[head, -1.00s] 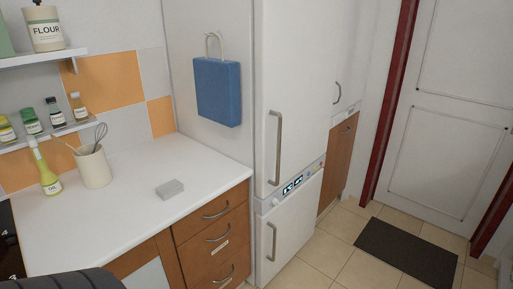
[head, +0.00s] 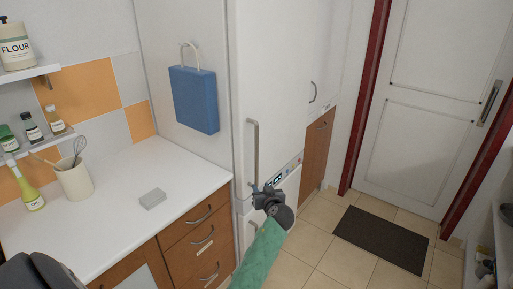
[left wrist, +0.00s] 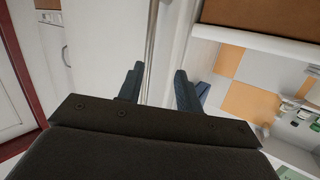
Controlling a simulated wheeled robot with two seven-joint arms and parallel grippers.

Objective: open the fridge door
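The white fridge (head: 275,90) stands beside the counter, and its upper door looks closed. A long vertical metal handle (head: 253,140) runs along the left side of that door. In the left wrist view, the handle (left wrist: 151,45) passes between the two spread dark fingers of the gripper (left wrist: 158,85). The fingers look open, with gaps to the bar; whether one touches it I cannot tell. The lower handle is partly hidden by my arm. My right gripper is not in view.
The white counter (head: 120,215) with wooden drawers (head: 195,240) lies left of the fridge. A blue bag (head: 195,100) hangs on the fridge's side panel. Tiled floor (head: 305,240) and a dark mat (head: 382,240) lie to the right, before a white room door (head: 430,110).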

